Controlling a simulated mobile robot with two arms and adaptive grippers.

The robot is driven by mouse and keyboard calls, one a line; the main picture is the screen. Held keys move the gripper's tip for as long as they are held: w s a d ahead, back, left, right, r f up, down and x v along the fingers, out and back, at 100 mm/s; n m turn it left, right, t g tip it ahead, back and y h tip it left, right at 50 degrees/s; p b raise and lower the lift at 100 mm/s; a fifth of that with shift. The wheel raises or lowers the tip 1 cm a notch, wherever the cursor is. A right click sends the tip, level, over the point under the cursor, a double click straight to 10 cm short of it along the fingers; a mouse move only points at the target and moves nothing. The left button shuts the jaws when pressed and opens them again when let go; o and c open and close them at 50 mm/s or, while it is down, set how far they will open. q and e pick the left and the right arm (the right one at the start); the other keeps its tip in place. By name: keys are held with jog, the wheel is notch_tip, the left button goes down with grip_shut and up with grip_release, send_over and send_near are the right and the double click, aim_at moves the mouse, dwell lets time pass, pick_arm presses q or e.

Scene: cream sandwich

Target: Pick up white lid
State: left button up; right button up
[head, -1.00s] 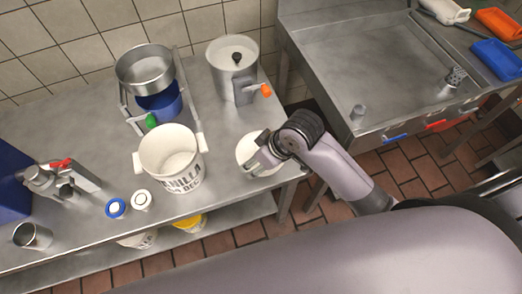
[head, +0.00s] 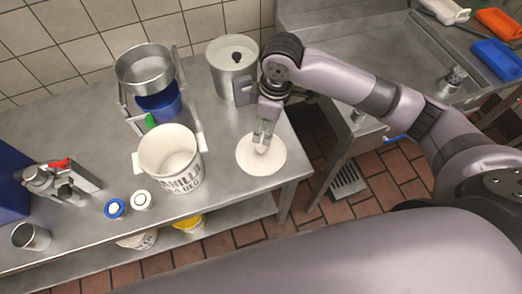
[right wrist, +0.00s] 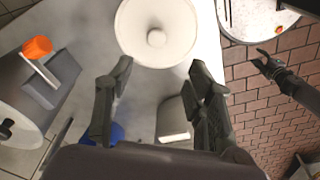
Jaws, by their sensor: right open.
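The white lid (head: 248,160) is a round disc lying flat near the right end of the metal table. A dark gripper (right wrist: 262,62), likely my left one, shows small at the right over the floor. Its jaw state is unclear.
A white vanilla bucket (head: 188,180) stands left of the lid. A steel canister (head: 225,85) stands behind the lid. A metal pot (head: 145,70) on a stand and two small jars stand farther left. The table's front and right edges are close to the lid.

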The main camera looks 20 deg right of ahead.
send_over(262, 147)
jog(key=f, duration=0.7)
jog(key=shift+s+a, duration=0.1)
jog(key=shift+s, duration=0.3)
jog(key=shift+w+f+p, duration=0.2)
jog(key=shift+f, duration=1.15)
jog(key=shift+w+f+p, duration=0.15)
jog(key=shift+f, duration=1.15)
jog(key=c, duration=1.2)
